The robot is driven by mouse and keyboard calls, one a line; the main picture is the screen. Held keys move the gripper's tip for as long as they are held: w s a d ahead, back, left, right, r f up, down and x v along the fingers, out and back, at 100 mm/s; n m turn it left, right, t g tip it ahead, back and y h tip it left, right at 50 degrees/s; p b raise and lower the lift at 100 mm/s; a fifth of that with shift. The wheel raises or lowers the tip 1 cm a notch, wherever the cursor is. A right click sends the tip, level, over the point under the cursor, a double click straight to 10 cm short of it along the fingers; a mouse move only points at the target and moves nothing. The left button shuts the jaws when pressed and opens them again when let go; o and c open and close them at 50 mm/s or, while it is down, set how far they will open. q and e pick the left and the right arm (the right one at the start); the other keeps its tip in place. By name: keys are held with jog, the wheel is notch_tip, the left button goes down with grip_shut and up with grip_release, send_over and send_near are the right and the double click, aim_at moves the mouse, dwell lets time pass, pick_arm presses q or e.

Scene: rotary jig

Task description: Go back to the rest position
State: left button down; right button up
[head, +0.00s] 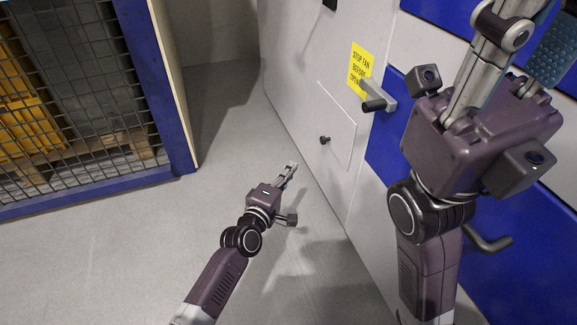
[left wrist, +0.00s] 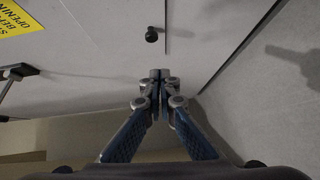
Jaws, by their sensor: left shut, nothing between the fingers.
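My left gripper (head: 291,168) is shut and empty. It hangs low in front of the pale cabinet wall, its fingers pointing up and right in the head view. In the left wrist view its fingertips (left wrist: 160,74) meet at the middle. My right gripper (head: 518,45) is close to the camera at the upper right. Its fingers point up and its tips run out of the frame, so its opening is hidden.
The cabinet (head: 305,65) has a small hatch (head: 338,122) with a black knob (head: 324,140), a yellow sign (head: 361,68) and a handle (head: 378,97). A mesh cage (head: 75,95) stands at left. Grey floor (head: 110,255) between is clear.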

pick_arm(q)
jog(key=shift+s+a, duration=0.25)
jog(key=shift+s, duration=0.15)
